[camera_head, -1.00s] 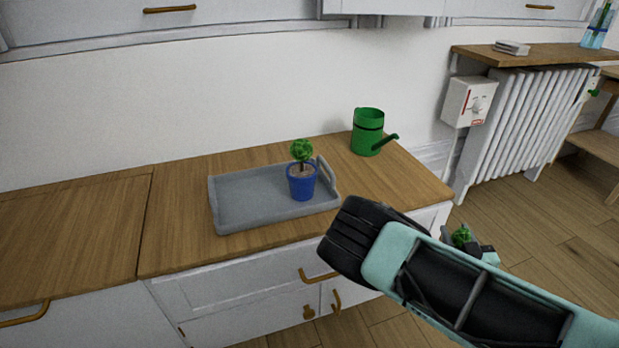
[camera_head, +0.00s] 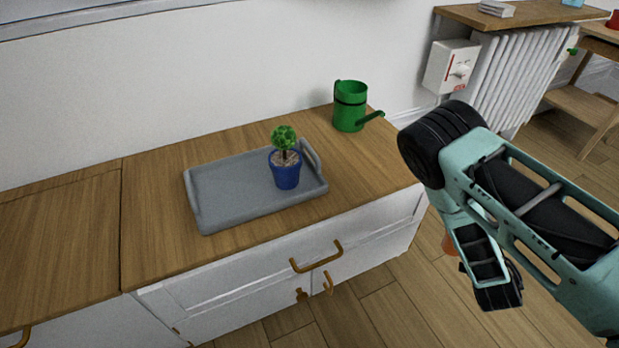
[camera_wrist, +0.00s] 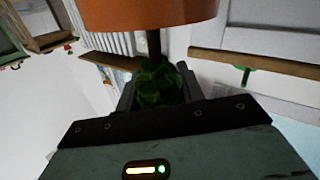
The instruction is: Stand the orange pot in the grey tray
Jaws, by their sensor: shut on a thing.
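The orange pot (camera_wrist: 150,12) fills the top of the wrist view, with a brown stem and a green leafy crown (camera_wrist: 158,82). My gripper (camera_wrist: 160,85) is shut around the crown, with a finger on each side. In the head view only a sliver of the orange pot (camera_head: 449,244) shows beside my arm, over the floor and right of the counter. My fingers are hidden there. The grey tray (camera_head: 215,215) lies flat on the wooden counter, to the left of my arm. I cannot tell the pot's tilt for sure.
A blue pot (camera_head: 286,176) with a small tree stands in the tray's right part; the tray's left part is empty. A green watering can (camera_head: 349,108) stands behind and right of the tray. A radiator (camera_head: 510,75) and white box (camera_head: 451,67) are at the right.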

